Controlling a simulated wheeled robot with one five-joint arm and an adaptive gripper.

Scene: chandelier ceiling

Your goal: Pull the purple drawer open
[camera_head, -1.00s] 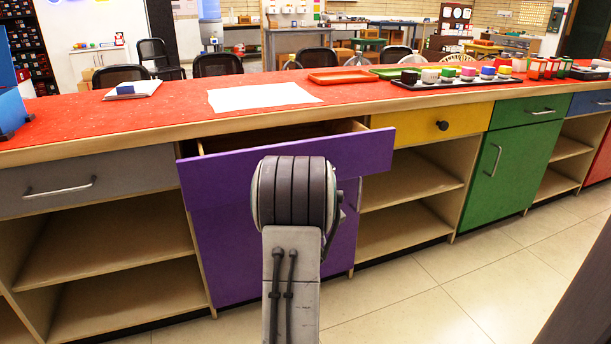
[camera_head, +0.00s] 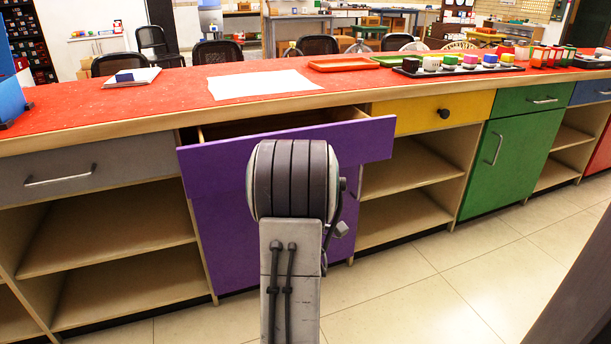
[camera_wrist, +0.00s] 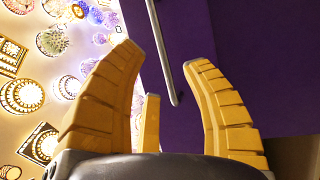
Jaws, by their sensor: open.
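The purple drawer (camera_head: 215,172) is pulled partway out under the red counter, and its open top shows a wooden inside. Its front also fills much of the wrist view (camera_wrist: 250,60) as a dark purple panel. A silver bar handle (camera_wrist: 163,50) runs along it near the edge. My gripper (camera_wrist: 162,58) is open, with its yellow fingers on either side of the handle; I cannot tell whether they touch it. In the head view my arm hides the middle of the drawer front, the handle and my gripper.
Below the drawer is a purple door (camera_head: 225,250). A grey drawer (camera_head: 85,170) is at left, a yellow drawer (camera_head: 430,113) and green cabinet (camera_head: 495,165) at right, all shut. The red counter (camera_head: 180,90) holds paper and trays. Tiled floor (camera_head: 410,290) is clear at right.

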